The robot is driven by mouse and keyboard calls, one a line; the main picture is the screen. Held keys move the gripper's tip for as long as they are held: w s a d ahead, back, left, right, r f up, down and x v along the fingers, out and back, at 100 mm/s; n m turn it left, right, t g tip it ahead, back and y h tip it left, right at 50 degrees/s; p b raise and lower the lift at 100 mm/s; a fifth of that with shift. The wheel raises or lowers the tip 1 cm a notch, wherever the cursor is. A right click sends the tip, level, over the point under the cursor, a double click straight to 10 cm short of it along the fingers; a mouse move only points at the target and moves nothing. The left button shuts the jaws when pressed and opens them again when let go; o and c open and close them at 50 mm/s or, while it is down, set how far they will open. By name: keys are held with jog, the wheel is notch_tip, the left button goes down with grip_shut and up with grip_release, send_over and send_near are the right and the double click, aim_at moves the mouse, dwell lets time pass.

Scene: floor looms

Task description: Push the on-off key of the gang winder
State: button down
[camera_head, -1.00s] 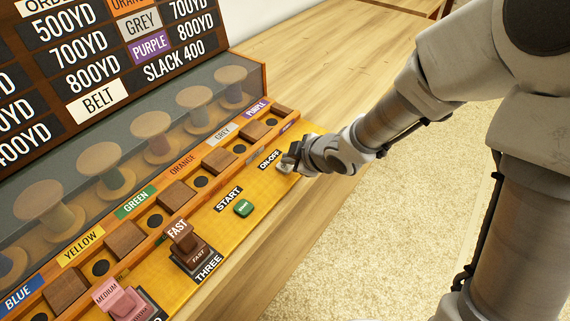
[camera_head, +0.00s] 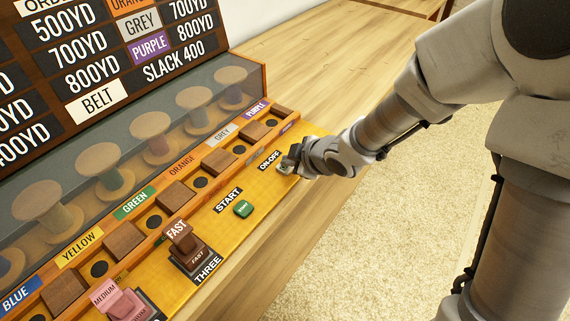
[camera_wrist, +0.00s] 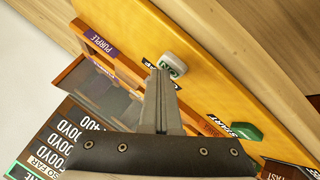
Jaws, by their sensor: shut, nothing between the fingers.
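The on-off key is a small pale grey key on the yellow panel of the gang winder (camera_head: 262,205), beside the "ON-OFF" label (camera_head: 270,160). In the wrist view the key (camera_wrist: 172,64) shows with part of its lettering, just past my fingertips. My gripper (camera_head: 292,160) is shut and empty, low over the key in the head view and hiding much of it. In the wrist view my gripper's fingertips (camera_wrist: 160,72) are together at the key's near edge. I cannot tell whether they touch it.
The green start key (camera_head: 243,208) lies nearer on the same panel, by the "START" label. Brown (camera_head: 190,250) and pink (camera_head: 125,304) speed blocks stand further down. Spools sit behind a clear cover (camera_head: 150,125). The wooden table (camera_head: 320,60) beyond the winder is clear.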

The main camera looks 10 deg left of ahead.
aim_at(289, 169)
jog(key=shift+r+p, duration=0.55)
jog(key=shift+r, duration=0.1)
notch_tip(289, 169, up, 5)
jog(key=p, duration=0.5)
jog(key=shift+r, duration=0.1)
dwell(0.5)
